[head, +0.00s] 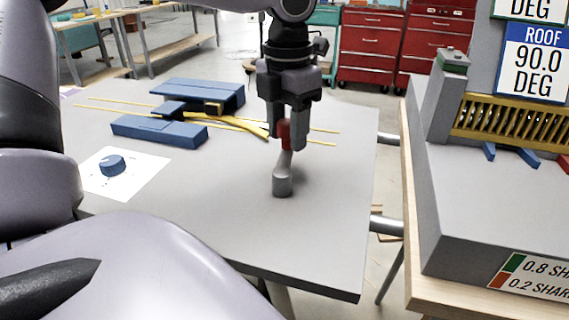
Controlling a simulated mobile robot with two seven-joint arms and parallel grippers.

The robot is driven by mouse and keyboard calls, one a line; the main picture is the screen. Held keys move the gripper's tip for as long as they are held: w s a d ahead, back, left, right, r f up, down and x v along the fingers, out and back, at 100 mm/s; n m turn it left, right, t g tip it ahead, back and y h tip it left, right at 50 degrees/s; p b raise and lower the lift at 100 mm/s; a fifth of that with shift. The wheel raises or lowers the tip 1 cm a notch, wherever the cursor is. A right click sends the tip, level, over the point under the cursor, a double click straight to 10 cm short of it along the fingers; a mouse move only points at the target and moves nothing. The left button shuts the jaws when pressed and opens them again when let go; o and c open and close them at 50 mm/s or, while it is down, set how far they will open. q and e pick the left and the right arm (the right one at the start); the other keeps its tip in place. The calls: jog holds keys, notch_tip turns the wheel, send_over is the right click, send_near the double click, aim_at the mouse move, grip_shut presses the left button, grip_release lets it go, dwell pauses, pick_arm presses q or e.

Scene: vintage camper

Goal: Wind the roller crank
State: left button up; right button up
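My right gripper is not in view.
Blue blocks (160,131) with yellow strips lie on the table (225,225) behind and left of the crank. A grey machine (490,190) stands across a gap at right.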

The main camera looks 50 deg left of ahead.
pick_arm(q)
jog(key=shift+o, duration=0.2)
jog(key=shift+s, duration=0.1)
jog(key=shift+r, duration=0.1)
jog(key=shift+r+p, duration=1.9)
jog(key=shift+r, duration=0.55)
notch_tip(320, 180, up, 7)
jog(key=shift+p, duration=0.4)
jog(key=shift+r, duration=0.15)
